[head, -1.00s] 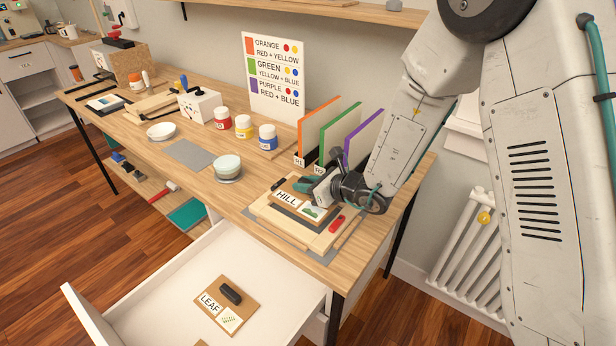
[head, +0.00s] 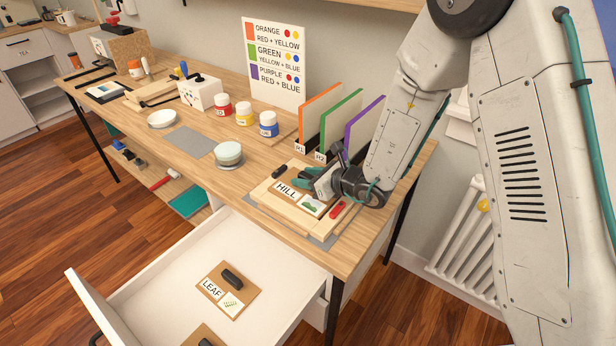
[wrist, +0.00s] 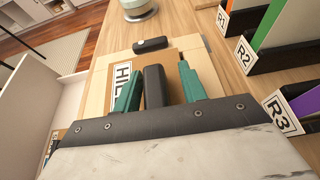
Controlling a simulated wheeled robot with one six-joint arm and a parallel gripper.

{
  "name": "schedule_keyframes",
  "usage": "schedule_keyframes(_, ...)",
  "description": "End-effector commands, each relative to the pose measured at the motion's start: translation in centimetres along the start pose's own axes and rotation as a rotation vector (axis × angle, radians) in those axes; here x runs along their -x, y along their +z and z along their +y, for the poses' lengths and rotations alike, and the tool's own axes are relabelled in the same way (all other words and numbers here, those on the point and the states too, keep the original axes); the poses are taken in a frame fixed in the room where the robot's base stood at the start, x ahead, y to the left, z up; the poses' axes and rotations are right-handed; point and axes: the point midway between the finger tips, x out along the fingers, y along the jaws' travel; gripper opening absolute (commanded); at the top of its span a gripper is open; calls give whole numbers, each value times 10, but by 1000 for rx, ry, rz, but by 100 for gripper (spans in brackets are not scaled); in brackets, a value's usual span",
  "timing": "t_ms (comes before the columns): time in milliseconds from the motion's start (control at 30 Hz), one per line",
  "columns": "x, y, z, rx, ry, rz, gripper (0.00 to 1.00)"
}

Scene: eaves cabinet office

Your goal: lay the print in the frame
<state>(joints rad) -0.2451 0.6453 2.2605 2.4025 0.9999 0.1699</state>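The HILL print (head: 287,191) is a brown card with a label, a small green picture and a black grip block (wrist: 153,86). It lies inside the pale wooden frame (head: 271,203) on the worktop and looks about flat; its far edge is partly hidden by my gripper. My gripper (head: 308,178) is low over the card. In the wrist view the teal fingers (wrist: 157,78) stand either side of the block, with a clear gap on the right and little or none on the left.
A black piece (head: 279,172) and a red piece (head: 337,209) sit at the frame's border. Upright coloured panels (head: 341,122) in R-labelled holders stand close behind. A bowl (head: 228,153) is to the left. The open drawer (head: 157,268) in front holds a LEAF print (head: 229,290).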

Motion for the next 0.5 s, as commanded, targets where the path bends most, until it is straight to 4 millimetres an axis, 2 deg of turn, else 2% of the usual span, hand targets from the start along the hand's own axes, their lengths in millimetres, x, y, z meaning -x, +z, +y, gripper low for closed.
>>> schedule_keyframes(267,4,-5,4,-1,8,12,47)
schedule_keyframes(367,15,-5,4,-2,7,11,47)
schedule_keyframes(500,40,-2,2,-1,3,6,47)
